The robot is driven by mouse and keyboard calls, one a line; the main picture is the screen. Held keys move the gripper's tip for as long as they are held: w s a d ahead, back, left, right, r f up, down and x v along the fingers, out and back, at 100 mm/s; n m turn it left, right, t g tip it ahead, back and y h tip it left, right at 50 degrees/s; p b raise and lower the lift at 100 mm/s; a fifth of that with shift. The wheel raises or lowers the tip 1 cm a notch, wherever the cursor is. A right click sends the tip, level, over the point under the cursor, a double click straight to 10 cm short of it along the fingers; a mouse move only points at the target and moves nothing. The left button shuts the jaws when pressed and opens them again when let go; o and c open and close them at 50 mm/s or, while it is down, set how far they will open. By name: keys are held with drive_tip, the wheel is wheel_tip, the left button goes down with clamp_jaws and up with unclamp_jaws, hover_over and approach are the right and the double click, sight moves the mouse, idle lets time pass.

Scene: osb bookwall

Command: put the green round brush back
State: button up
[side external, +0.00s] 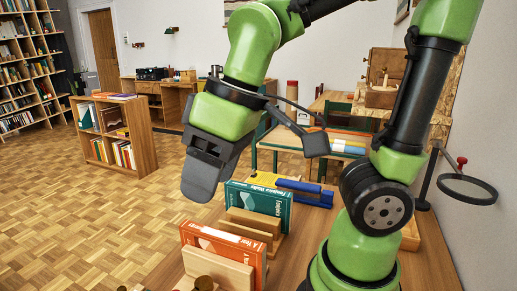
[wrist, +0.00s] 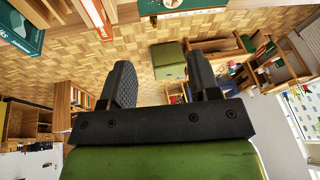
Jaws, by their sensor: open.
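I cannot make out a green round brush in either view. My gripper (side external: 201,182) hangs in the air at the left of the arm in the side view, above and left of the upright books. In the wrist view my gripper (wrist: 160,78) has its two dark fingers spread apart, with nothing between them. The floor and distant furniture show behind the fingers.
On the near table (side external: 325,245), a teal book (side external: 290,209) and an orange book (side external: 212,240) stand by wooden holders. A blue object (side external: 305,188) lies behind. A magnifier ring (side external: 467,189) is at right. Parquet floor (side external: 80,220) is open at left.

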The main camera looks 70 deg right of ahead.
drive_tip(key=s+d+r+m+t, duration=0.2)
drive_tip(key=s+d+m+t, duration=0.1)
drive_tip(key=s+d+m, duration=0.1)
drive_tip(key=shift+s+d+r+m+t, duration=0.2)
drive_tip(key=shift+d+r+m+t, duration=0.25)
drive_tip(key=shift+m, duration=0.55)
